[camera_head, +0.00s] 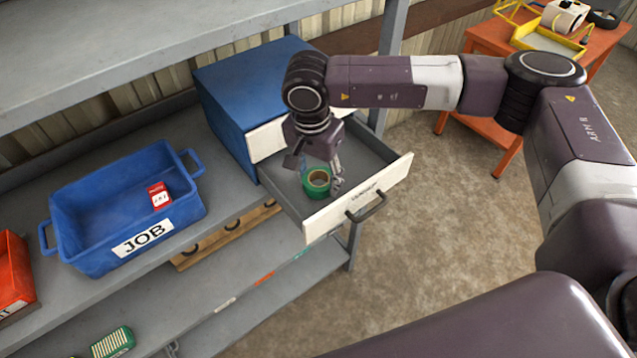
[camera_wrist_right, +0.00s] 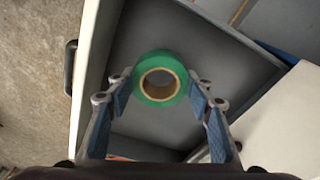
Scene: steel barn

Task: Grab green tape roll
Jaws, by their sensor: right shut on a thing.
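The green tape roll (camera_head: 308,190) is at the open drawer of the blue cabinet. My right gripper (camera_head: 321,180) reaches down into the drawer and is shut on the roll. In the right wrist view the roll (camera_wrist_right: 139,88) sits between the two blue-padded fingers of my right gripper (camera_wrist_right: 160,88), its brown core hole facing the camera. I cannot tell whether the roll still touches the drawer floor. My left gripper is not in view.
The drawer (camera_head: 328,220) stands pulled out from the blue cabinet (camera_head: 235,85) on the grey shelf. A blue JOB bin (camera_head: 100,195) holding a red packet (camera_head: 159,195) stands left. An orange table (camera_head: 485,38) stands at the back right.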

